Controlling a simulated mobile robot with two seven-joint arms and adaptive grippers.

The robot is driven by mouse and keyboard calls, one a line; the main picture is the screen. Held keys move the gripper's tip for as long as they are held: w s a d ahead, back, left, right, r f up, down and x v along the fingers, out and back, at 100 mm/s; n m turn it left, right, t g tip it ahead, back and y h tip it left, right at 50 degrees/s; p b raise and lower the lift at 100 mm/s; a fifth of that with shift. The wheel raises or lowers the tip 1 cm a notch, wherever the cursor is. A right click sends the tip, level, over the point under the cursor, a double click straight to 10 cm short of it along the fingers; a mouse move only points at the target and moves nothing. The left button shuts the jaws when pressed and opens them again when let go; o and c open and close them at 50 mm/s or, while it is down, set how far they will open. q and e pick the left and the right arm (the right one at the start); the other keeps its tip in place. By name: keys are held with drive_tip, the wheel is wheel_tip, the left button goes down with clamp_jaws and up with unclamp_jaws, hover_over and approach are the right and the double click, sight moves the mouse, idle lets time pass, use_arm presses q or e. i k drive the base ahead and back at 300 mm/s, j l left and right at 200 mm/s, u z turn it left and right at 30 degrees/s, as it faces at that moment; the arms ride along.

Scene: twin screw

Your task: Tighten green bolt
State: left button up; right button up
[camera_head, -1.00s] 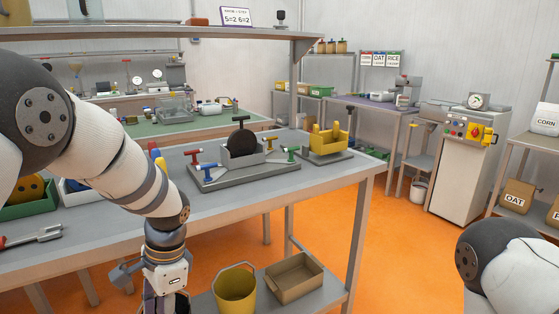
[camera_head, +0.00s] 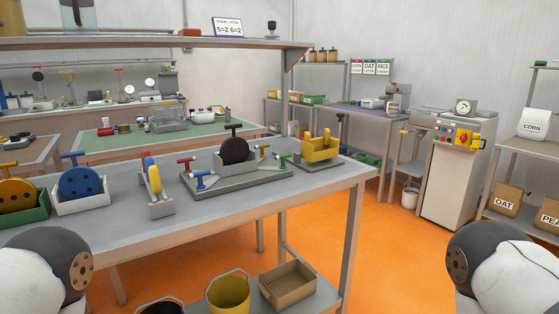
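The green bolt (camera_head: 282,158) is a small T-handled piece at the right end of a grey fixture plate (camera_head: 232,186) on the workbench. The same fixture carries a red T-handled bolt (camera_head: 187,163), a blue one (camera_head: 203,178) and a yellow one (camera_head: 262,149). A dark round disc (camera_head: 235,151) with a black T-handle on top stands upright in the grey block at its middle. How deep the green bolt sits cannot be told at this size. Neither of my grippers is in view; only rounded parts of my arms show at the lower left and lower right.
On the workbench (camera_head: 225,212), a yellow block fixture (camera_head: 321,149) stands right of the plate. A grey rack with red, blue and yellow pieces (camera_head: 152,180), a white bin (camera_head: 82,203) and a green bin (camera_head: 20,214) stand left. A yellow bucket (camera_head: 228,296) and brown box (camera_head: 287,286) sit below.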

sight(282, 157)
drive_tip(key=i+z, duration=0.15)
drive_tip(key=z, duration=0.3)
drive_tip(key=i+j+z, duration=0.1)
drive_tip(key=z, duration=0.3)
drive_tip(key=j+z, duration=0.25)
drive_tip(key=z, duration=0.2)
drive_tip(key=i+j+z, duration=0.15)
drive_tip(key=z, duration=0.25)
